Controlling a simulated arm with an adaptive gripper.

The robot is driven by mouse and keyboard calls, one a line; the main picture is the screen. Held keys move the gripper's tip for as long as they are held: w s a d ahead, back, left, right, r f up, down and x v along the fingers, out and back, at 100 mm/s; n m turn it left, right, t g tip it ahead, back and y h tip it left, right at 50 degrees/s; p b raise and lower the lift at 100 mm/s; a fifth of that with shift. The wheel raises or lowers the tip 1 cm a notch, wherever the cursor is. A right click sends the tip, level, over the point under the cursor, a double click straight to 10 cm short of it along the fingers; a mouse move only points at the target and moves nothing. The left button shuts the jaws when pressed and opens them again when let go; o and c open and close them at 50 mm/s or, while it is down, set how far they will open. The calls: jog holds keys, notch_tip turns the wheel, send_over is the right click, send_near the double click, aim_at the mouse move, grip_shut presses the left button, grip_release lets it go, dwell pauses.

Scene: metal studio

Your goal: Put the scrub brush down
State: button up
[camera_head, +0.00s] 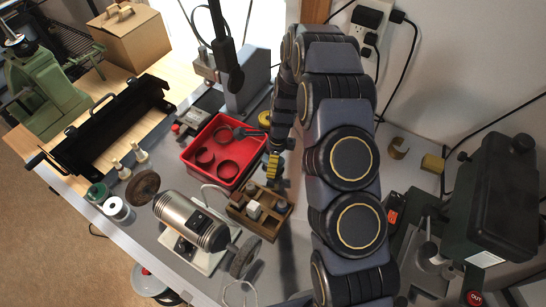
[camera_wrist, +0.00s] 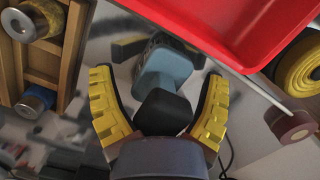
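My gripper (camera_head: 274,165) hangs over the bench, between the red tray and the wooden holder. In the wrist view its two yellow-padded fingers (camera_wrist: 158,90) stand spread apart. Between them is what looks like the scrub brush, a blue-grey block (camera_wrist: 163,70) with a black rounded end towards me. Gaps show between the fingers and its sides. The brush seems to lie on the grey bench top, though its contact with the bench is hidden. In the head view my gripper and arm largely hide it.
The wooden holder (camera_head: 240,222) with small parts stands close by. A bench grinder (camera_head: 190,220) stands in front, a green-black machine (camera_head: 490,195) at right. A yellow roll (camera_wrist: 300,68) lies near the tray.

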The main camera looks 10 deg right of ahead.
dwell(0.3)
jog(key=r, duration=0.7)
jog(key=d+r, duration=0.1)
jog(key=r, duration=0.3)
jog(key=shift+s+d+r, duration=0.1)
jog(key=shift+s+r, duration=0.1)
jog(key=shift+r, duration=0.15)
jog(key=shift+s+r, duration=0.3)
jog(key=shift+r, duration=0.3)
jog(key=s+r+n, duration=0.5)
jog(key=s+n, duration=0.2)
jog(key=s, duration=0.2)
jog(key=s+a+r+n+g+h, duration=0.1)
jog(key=s+r+n, duration=0.5)
jog(key=s, duration=0.4)
jog(key=s+a+r+n+g, duration=0.1)
jog(key=s+r+n, duration=0.5)
jog(key=s+n, duration=0.3)
jog(key=shift+s+a, duration=0.15)
jog(key=shift+s, duration=0.4)
